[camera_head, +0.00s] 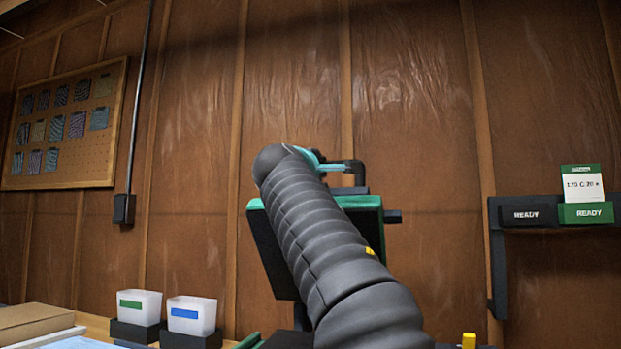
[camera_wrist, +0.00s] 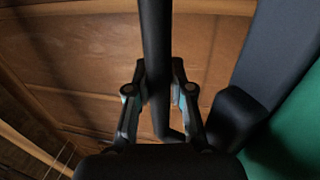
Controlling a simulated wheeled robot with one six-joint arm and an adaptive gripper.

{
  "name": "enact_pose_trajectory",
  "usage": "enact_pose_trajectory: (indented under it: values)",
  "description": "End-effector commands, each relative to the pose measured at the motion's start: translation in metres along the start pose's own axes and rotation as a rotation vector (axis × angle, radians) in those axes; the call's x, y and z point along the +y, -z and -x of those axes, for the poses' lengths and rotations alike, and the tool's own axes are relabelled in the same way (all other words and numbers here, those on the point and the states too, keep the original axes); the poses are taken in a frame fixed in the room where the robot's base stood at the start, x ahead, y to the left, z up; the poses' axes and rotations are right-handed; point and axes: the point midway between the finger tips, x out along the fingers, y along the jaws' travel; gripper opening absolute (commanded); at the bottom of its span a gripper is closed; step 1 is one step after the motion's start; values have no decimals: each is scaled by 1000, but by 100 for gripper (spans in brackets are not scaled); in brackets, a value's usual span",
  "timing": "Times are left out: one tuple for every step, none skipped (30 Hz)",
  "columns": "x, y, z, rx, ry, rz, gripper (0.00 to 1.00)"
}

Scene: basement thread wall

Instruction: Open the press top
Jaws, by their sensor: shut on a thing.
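The press top (camera_head: 372,215) is a dark panel with a green edge. In the head view it stands raised and steeply tilted, partly hidden behind my arm. Its black handle (camera_head: 357,172) sticks out at the upper edge. In the wrist view the handle is a dark bar (camera_wrist: 155,45) running down between the fingers. My gripper (camera_wrist: 160,95) is shut on this bar, with one finger on each side. In the head view only teal parts of my gripper (camera_head: 322,163) show, beside the handle. The green face (camera_wrist: 290,140) fills the right of the wrist view. The press base is mostly hidden.
Two white bins, one with a green label (camera_head: 139,306) and one with a blue label (camera_head: 191,315), stand at lower left. A dark shelf (camera_head: 497,250) with READY signs is on the right wall. A pegboard (camera_head: 65,122) hangs at left.

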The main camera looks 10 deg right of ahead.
Motion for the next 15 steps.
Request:
enact_pose_trajectory:
  values:
    - [-4,0,-2,-2,9,2,0]
    - [-3,0,-1,-2,9,3,0]
    - [-2,-1,-1,-2,8,3,0]
    - [-2,-1,-1,-1,8,3,0]
    - [-2,-1,-1,-1,8,3,0]
    - [-2,-1,-1,-1,8,3,0]
    - [-1,-1,-1,-1,8,3,0]
    - [-1,-2,-1,-1,8,3,0]
    - [-1,-2,-1,-1,8,3,0]
    - [-1,-2,-1,-1,8,3,0]
    - [-1,-2,-1,-1,8,3,0]
    - [-1,-2,-1,-1,8,3,0]
    - [-2,-2,-1,-1,8,3,0]
    - [-2,-2,-1,-1,8,3,0]
    - [-2,-2,-1,-1,8,3,26]
